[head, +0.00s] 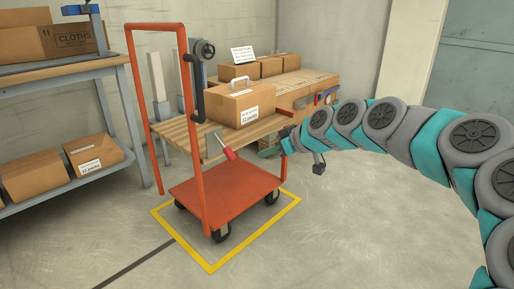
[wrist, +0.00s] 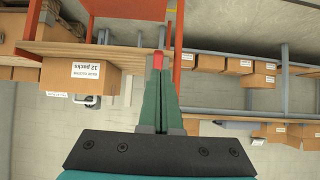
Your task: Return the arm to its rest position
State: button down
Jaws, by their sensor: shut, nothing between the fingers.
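My gripper (head: 264,153) is at the end of my arm, just right of the orange cart's wooden top in the head view. In the wrist view its two green fingers (wrist: 162,82) lie together, shut, with no object visible between them. A red handle (head: 230,153) with a grey metal part sits at the cart's front edge. It also shows in the wrist view (wrist: 158,63), in line with the fingertips; I cannot tell whether they touch. My arm stretches in from the right, bent over open floor.
The orange cart (head: 221,194) stands inside a yellow floor outline (head: 210,269). A handled cardboard box (head: 240,105) rests on its wooden top. More boxes (head: 270,67) stand behind. A shelf rack (head: 62,70) with cartons is at left. The floor at front right is clear.

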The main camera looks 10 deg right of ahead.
jog(key=shift+s+d, duration=0.2)
jog(key=shift+s, duration=0.1)
jog(key=s+a+r+g+h+p, duration=0.1)
jog(key=s+a+g+p, duration=0.25)
jog(key=s, duration=0.55)
jog(key=s+a+g+h+p, duration=0.1)
jog(key=s+a+g+p, duration=0.2)
jog(key=s, duration=0.7)
jog(key=s+d+f+m+g+h+p, duration=0.1)
jog(key=s+d+m+g+h+p, duration=0.2)
jog(key=s, duration=0.8)
jog(key=s+d+f+m+g+h+p, duration=0.15)
jog(key=s+m, duration=0.25)
jog(key=s, duration=0.8)
notch_tip(320, 180, up, 8)
jog(key=r+n+t+y+b, duration=0.1)
jog(key=n+t+y, duration=0.3)
jog(key=n+t, duration=0.35)
send_over(231, 153)
jog(key=s+d, duration=0.6)
jog(key=s, duration=0.2)
jog(key=shift+m, duration=0.25)
jog(key=x, duration=1.4)
jog(key=shift+w+a+r+p, duration=0.15)
jog(key=shift+w+a+p, duration=0.1)
jog(key=shift+p, duration=0.15)
